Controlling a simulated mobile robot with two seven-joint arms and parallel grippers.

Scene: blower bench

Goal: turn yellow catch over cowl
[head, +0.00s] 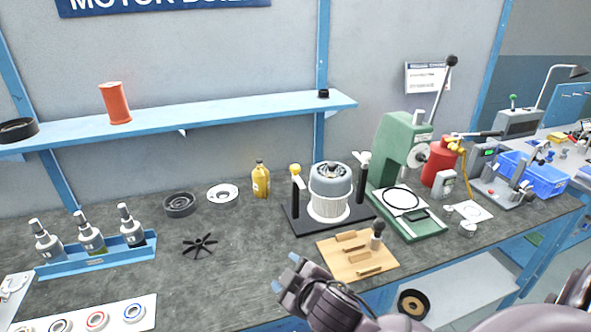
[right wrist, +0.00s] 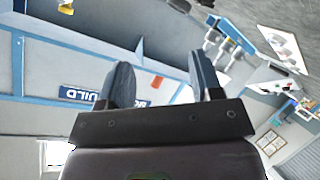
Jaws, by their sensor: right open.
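The yellow catch (head: 295,169) sits on top of a black post at the left of the motor stand, beside the grey cowl (head: 331,181). Its arm looks to be off the cowl, though it is small in the view. The cowl sits on a white ribbed body (head: 328,208) on a black base (head: 297,227). A white-topped catch (head: 364,157) stands on another post at the right. My right gripper (head: 286,272) is open and empty, in front of the stand and lower left of it; its fingers (right wrist: 162,82) also show in the right wrist view. My left gripper is not in view.
A wooden board (head: 340,265) with a dark-knobbed tool lies in front of the stand. A green press (head: 400,150) stands close at the right, a yellow bottle (head: 260,180) at the left. A black fan wheel (head: 200,244) lies further left. The bench between it and the stand is clear.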

